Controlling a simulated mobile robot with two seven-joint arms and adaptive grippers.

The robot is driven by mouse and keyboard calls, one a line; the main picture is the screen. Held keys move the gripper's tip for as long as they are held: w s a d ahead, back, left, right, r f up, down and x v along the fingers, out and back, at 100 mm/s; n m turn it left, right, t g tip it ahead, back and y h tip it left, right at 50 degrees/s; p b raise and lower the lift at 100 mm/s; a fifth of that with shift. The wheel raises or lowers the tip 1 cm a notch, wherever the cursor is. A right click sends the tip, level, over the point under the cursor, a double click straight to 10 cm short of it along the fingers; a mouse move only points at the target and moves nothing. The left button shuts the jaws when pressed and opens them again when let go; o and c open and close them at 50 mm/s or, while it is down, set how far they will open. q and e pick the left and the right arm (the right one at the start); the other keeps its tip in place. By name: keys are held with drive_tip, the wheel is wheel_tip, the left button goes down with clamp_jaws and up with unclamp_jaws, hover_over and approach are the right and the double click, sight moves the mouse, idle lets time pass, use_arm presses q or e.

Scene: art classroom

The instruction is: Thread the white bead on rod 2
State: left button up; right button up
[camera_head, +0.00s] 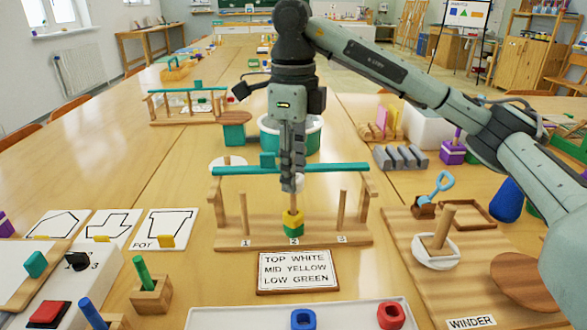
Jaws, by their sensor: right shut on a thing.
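My right gripper (292,186) comes down from above over the middle of the wooden rod stand (262,234). It is shut on the white bead (299,182), which is mostly hidden by the fingers. The bead is at the top of rod 2 (292,202); I cannot tell whether it is around the rod tip or just above it. Rod 2 carries a yellow bead (292,217) above a green bead (293,230). Rod 1 (244,213) and rod 3 (342,209) are bare. My left gripper is not in view.
A sign (298,271) reads top white, mid yellow, low green. A winder board (430,285) is at right.

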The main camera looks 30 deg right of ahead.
drive_tip(key=shift+f, duration=0.1)
drive_tip(key=shift+f+b, duration=0.4)
drive_tip(key=shift+f, duration=0.05)
drive_tip(key=shift+f+b, duration=0.35)
drive_tip(key=shift+f, duration=0.15)
idle(0.9)
drive_tip(key=o, duration=0.8)
drive_tip(key=shift+o, duration=0.2)
wheel_tip(320, 180, up, 12)
idle(0.4)
idle(0.6)
